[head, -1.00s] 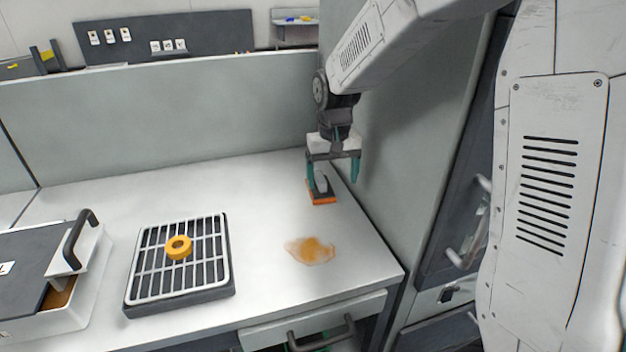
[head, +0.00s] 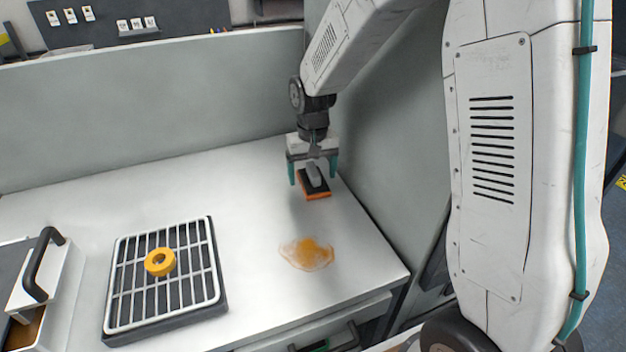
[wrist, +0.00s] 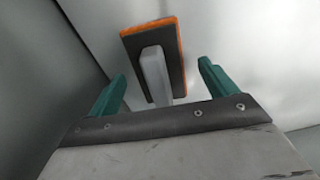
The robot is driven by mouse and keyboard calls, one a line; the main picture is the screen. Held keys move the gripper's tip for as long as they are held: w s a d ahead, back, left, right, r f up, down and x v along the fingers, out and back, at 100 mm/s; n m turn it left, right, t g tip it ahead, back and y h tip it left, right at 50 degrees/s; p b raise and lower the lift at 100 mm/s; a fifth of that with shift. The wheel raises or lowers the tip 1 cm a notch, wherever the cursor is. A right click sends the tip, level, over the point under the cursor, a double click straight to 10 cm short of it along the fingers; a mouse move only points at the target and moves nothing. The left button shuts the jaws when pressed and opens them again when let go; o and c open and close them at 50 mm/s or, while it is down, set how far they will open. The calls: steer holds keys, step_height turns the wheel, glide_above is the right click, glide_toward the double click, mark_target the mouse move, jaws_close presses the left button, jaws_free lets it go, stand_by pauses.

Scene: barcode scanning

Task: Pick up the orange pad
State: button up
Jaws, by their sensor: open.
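The orange pad (head: 317,195) has a dark top and a grey handle (head: 314,175). It lies on the white counter near the back right corner. The pad also shows in the wrist view (wrist: 178,45), with its handle (wrist: 155,73) pointing toward my gripper. My gripper (head: 313,178) hangs over the pad with its teal fingers apart. In the wrist view my open gripper (wrist: 160,85) has the near end of the handle between its fingers, with gaps on both sides. I cannot tell how far the fingertips are above the counter.
An orange-brown spill (head: 307,253) lies on the counter in front of the pad. A rack (head: 212,262) with a yellow ring (head: 160,262) stands to the left. A lidded box (head: 62,290) is at the far left. Grey panels (head: 150,115) rise behind and right of the pad.

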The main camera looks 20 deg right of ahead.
steer(key=shift+f, duration=0.65)
steer(key=c, duration=1.1)
steer(key=shift+r, duration=0.15)
steer(key=shift+r, duration=0.7)
steer(key=shift+s+r, duration=0.2)
steer(key=shift+r, duration=0.35)
steer(key=shift+s+r, duration=0.15)
steer(key=shift+r, duration=0.35)
steer(key=s, duration=1)
steer(key=s+d+r, duration=0.1)
steer(key=s, duration=0.4)
steer(key=shift+s+r, duration=0.1)
steer(key=shift+s, duration=0.1)
